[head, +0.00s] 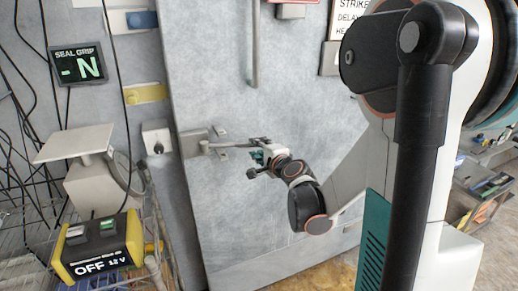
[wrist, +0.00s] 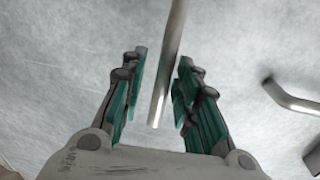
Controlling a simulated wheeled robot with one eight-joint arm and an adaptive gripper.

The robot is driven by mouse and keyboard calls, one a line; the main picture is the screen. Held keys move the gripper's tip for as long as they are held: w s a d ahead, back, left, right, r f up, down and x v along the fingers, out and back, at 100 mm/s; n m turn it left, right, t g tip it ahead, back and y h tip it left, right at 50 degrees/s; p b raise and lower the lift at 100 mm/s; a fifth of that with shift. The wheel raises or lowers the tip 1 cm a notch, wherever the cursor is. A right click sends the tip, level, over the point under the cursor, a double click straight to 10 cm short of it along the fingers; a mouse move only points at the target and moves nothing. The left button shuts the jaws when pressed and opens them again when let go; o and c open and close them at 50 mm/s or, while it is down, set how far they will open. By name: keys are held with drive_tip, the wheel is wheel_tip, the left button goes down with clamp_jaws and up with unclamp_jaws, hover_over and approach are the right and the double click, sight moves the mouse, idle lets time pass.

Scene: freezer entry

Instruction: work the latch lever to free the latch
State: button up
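The latch lever (head: 228,145) is a grey metal bar on the left part of the pale freezer door (head: 290,205) in the head view. It runs rightward from the latch mount (head: 193,143) near the door's left edge. My gripper (head: 258,153) is at the lever's right end. In the wrist view my gripper (wrist: 160,88) is open, its green pads apart. A straight metal bar (wrist: 168,60), seemingly the lever, runs down between the fingers, with a visible gap on both sides. In the head view the fingers partly cover the lever's end.
A vertical handle (head: 254,45) is higher on the door. A bent metal bar (wrist: 292,100) is right of my fingers in the wrist view. At left are a display reading "-N" (head: 80,65), a yellow-black box reading "OFF" (head: 98,250), hanging cables and a wire rack.

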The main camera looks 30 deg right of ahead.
drive_tip(key=shift+s, duration=0.1)
drive_tip(key=d+v, duration=0.1)
drive_tip(key=v, duration=0.6)
drive_tip(key=shift+s+a, duration=0.2)
drive_tip(key=shift+a, duration=0.3)
drive_tip(key=shift+r, duration=0.15)
